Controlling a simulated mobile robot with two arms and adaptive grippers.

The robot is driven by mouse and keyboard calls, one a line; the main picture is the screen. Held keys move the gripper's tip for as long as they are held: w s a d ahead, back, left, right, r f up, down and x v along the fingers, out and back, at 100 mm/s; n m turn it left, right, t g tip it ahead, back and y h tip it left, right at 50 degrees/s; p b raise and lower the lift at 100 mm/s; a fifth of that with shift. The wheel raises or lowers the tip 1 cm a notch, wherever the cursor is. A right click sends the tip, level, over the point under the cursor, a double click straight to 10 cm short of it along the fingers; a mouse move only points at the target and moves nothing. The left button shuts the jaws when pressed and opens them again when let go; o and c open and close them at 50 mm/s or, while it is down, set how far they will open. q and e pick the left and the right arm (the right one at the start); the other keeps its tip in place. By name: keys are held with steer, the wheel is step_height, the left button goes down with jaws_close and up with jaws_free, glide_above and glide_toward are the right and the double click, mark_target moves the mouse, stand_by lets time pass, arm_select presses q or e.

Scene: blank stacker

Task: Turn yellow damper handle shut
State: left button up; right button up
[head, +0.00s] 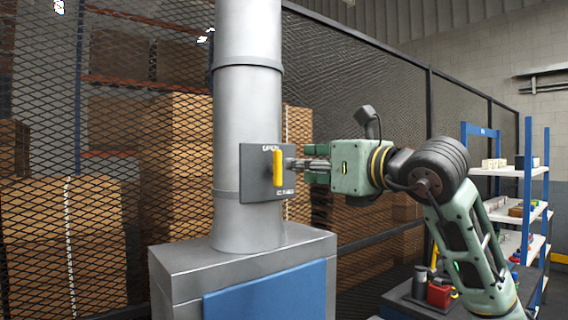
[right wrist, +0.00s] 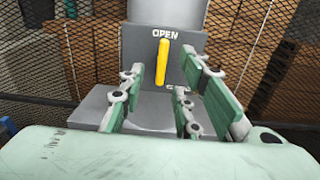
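The yellow damper handle (head: 279,168) stands upright on a dark grey plate (head: 252,186) fixed to the front of a grey duct. The plate reads OPEN at the top, with a partly covered word at the bottom. My right gripper (head: 299,164) points at the plate from the right, its tips close to the handle. In the right wrist view the handle (right wrist: 161,62) is upright ahead, between the spread green fingers of the gripper (right wrist: 165,90). The fingers are open, with nothing between their pads. Whether a fingertip touches the handle is unclear. My left gripper is not in view.
The round duct (head: 247,100) rises from a grey cabinet (head: 185,270) with a blue front panel. A mesh fence (head: 390,90) with stacked boxes stands behind. Blue shelves (head: 527,190) and a low surface with a red item (head: 438,295) stand at the right.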

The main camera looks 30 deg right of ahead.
mark_target(281, 162)
steer(key=w+p, duration=0.3)
steer(key=w, duration=0.4)
steer(key=shift+a+r, duration=0.1)
steer(key=shift+a, duration=0.05)
steer(key=shift+w, duration=0.4)
steer(key=shift+c, duration=0.2)
steer(key=shift+s, duration=0.1)
jaws_close()
